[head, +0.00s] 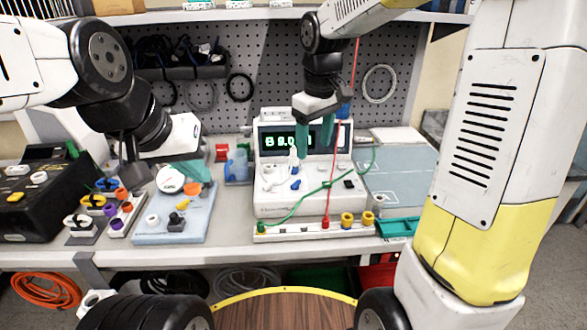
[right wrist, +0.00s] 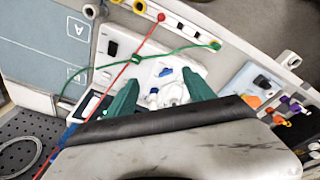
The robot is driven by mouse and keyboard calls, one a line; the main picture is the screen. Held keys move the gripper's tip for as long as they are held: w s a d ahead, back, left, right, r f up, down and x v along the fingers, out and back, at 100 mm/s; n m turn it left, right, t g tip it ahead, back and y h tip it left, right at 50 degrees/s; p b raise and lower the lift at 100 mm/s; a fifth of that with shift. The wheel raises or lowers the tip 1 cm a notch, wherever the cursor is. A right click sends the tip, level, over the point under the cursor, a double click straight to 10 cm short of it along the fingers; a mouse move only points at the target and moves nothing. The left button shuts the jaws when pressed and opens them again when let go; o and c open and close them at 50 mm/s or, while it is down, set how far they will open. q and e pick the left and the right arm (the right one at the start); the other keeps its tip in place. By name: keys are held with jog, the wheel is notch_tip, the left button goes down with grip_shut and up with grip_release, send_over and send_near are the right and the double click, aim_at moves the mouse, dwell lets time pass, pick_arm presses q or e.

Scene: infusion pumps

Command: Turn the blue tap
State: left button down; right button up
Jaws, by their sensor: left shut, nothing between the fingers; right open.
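The pump (head: 300,200) stands on the bench with a lit green display (head: 285,141). A small blue lever, apparently the blue tap (head: 295,184), sits on its sloping front near white fittings. The tap also shows in the right wrist view (right wrist: 165,72), just beyond the fingertips. My right gripper (head: 314,150) hangs over the pump front, open and empty. In the right wrist view its teal fingers (right wrist: 162,88) stand either side of a white fitting (right wrist: 170,95); contact cannot be told. My left gripper (head: 196,172) is shut and empty above the light-blue board, left of the pump.
A red cable (head: 336,170) and a green cable (head: 318,184) cross the pump front near my right gripper. A socket strip (head: 300,230) lies in front. A light-blue board (head: 150,234) with small parts lies to the left. A blue-grey mat (head: 405,185) to the right is mostly bare.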

jog(key=n+g, duration=0.2)
send_near(296, 182)
jog(key=shift+s+a+f, duration=0.1)
jog(key=shift+s, duration=0.15)
jog(key=shift+w+f, duration=0.1)
jog(key=shift+f, duration=0.2)
notch_tip(296, 182, down, 7)
jog(key=shift+f, duration=0.25)
grip_shut()
